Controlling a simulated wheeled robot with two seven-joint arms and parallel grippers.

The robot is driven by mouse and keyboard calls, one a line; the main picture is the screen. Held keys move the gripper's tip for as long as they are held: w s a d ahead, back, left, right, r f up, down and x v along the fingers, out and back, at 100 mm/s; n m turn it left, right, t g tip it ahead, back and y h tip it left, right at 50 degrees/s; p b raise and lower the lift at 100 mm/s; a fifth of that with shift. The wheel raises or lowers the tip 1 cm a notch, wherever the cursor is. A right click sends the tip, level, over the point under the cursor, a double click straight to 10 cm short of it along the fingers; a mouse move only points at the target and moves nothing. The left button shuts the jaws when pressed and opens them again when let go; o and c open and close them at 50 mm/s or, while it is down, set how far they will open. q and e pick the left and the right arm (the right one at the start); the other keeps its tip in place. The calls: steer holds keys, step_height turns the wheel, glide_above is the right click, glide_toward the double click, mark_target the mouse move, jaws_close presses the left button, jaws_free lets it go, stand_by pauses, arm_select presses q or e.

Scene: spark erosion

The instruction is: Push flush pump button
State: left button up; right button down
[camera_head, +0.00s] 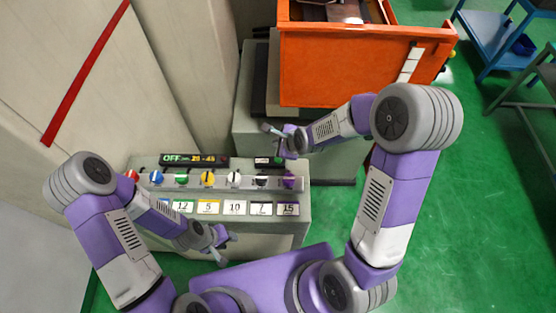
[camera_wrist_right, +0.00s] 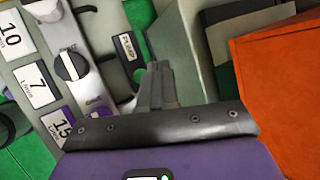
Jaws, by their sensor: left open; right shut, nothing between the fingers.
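The grey control panel (camera_head: 309,184) carries a small dark plate (camera_head: 268,161) at its upper right. My left gripper (camera_head: 224,240) is open and empty at the panel's front.
A row of coloured knobs, including a yellow one (camera_head: 208,179) and a black one (camera_wrist_right: 71,66), runs along the panel above numbered labels (camera_head: 235,208). A display (camera_head: 194,160) reads "OFF". An orange box (camera_head: 340,70) stands behind my right arm. Green floor (camera_head: 480,200) is open at right.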

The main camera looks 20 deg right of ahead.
steer(key=b, duration=0.4)
glide_above(279, 160)
step_height(279, 160, down, 5)
steer(key=shift+a+f, duration=0.1)
steer(key=shift+f, duration=0.4)
steer(key=shift+f+b, duration=0.1)
steer(key=shift+b, duration=0.2)
stand_by(1.1)
steer(key=shift+f+b, duration=0.35)
steer(key=shift+b, duration=0.1)
steer(key=shift+f+b, duration=0.45)
steer(key=shift+b, duration=0.05)
stand_by(0.6)
steer(key=shift+r, duration=0.15)
steer(key=shift+r+p, duration=0.55)
steer(key=shift+r, duration=0.2)
